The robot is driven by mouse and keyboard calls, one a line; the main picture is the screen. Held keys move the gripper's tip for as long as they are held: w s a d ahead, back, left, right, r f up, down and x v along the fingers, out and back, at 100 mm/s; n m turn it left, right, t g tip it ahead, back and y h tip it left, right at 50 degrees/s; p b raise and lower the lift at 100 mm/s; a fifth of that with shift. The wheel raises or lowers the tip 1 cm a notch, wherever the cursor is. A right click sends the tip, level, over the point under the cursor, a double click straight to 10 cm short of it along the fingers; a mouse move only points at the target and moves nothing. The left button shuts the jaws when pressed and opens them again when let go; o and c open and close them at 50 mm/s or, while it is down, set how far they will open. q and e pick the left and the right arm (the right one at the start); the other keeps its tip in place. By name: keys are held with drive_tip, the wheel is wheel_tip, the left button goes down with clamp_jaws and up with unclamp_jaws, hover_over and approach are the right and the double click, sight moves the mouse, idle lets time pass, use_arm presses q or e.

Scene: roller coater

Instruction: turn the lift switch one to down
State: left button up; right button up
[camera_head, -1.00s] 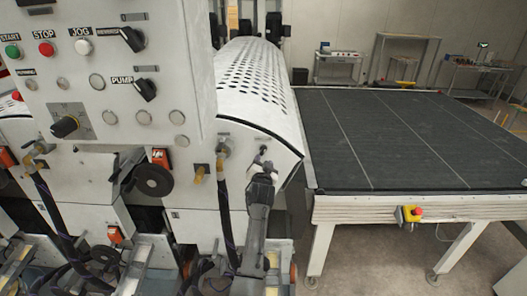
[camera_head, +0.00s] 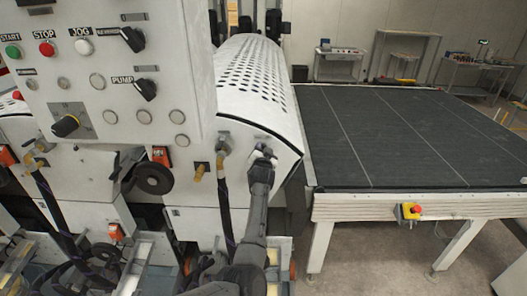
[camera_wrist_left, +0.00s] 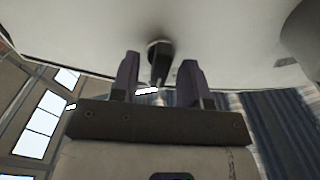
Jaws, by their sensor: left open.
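The lift switch is a small dark knob (camera_wrist_left: 158,52) on the white machine panel. In the left wrist view it sits between the two fingers of my left gripper (camera_wrist_left: 160,72), with gaps visible at its sides. In the head view my left gripper (camera_head: 262,155) is up against the machine's white side panel, below the perforated cover, and hides most of the switch. The gripper is open and its fingers stand on either side of the knob. I cannot tell whether either finger touches it. My right gripper is not in view.
A control box (camera_head: 105,70) with buttons and knobs hangs at the upper left. A dark conveyor table (camera_head: 410,130) with a yellow emergency stop box (camera_head: 410,211) stands at the right.

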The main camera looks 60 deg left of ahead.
use_arm(q)
drive_tip(key=shift+c, duration=0.4)
clamp_jaws()
